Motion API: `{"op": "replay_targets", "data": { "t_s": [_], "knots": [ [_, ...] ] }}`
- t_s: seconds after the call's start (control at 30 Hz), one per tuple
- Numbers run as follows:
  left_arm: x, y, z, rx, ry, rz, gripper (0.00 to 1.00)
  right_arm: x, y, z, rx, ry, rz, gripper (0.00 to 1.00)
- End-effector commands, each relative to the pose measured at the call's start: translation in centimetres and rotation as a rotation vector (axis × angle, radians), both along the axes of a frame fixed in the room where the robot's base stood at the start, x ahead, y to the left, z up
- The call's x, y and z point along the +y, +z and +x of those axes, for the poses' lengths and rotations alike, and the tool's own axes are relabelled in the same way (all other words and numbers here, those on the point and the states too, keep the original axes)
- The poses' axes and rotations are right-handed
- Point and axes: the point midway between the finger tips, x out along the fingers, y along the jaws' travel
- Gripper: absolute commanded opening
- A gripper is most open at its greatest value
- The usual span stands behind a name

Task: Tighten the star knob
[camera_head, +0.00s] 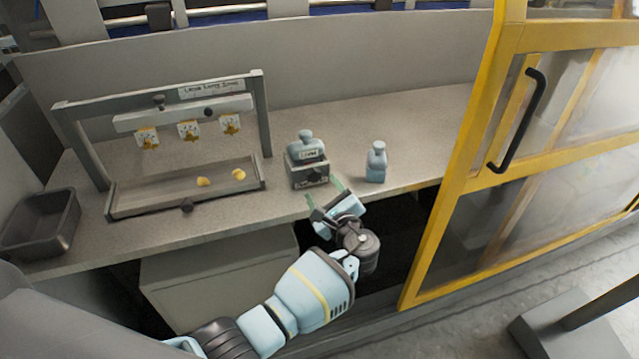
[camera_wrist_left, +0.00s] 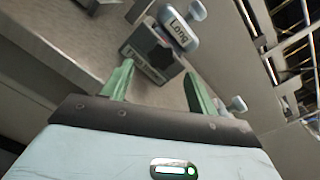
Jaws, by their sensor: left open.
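A grey block (camera_head: 308,172) stands near the bench's front edge, with a blue-grey bottle-shaped piece (camera_head: 305,146) on top. A dark knob (camera_wrist_left: 161,57) shows on the block's front face in the left wrist view; its exact shape is hard to make out. In the left wrist view the fingers (camera_wrist_left: 157,80) point toward the block, apart from the knob.
A second blue-grey bottle-shaped piece (camera_head: 376,162) stands right of the block. The rack's tray (camera_head: 140,198) holds yellow pieces. A dark bin (camera_head: 42,222) sits at the bench's left end. A yellow-framed door (camera_head: 455,185) bounds the right side. The bench behind the block is clear.

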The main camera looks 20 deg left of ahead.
Motion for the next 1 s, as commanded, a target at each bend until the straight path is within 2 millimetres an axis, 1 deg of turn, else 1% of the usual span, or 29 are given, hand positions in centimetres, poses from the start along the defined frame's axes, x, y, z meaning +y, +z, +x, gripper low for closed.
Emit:
{"op": "replay_targets", "data": {
  "t_s": [0.03, 0.1, 0.3, 1.0],
  "knots": [
    [-0.6, 0.1, -0.7, -0.002, -0.003, -0.004, 0.59, 0.0, 0.1, 0.1, -0.002, 0.0, 0.0, 0.36],
    [-1.2, 0.1, -1.5, -0.001, 0.0, -0.003, 0.59, 0.0, 0.1, 0.1, -0.003, 0.0, 0.001, 0.36],
    [-2.1, 0.2, -2.8, -0.002, 0.001, -0.001, 0.59, 0.0, 0.1, 0.1, -0.003, -0.001, 0.001, 0.36],
    [-2.3, 0.3, -3.0, -0.002, 0.001, -0.001, 0.59, 0.1, 0.2, 0.2, -0.006, -0.002, 0.004, 0.36]
  ]
}}
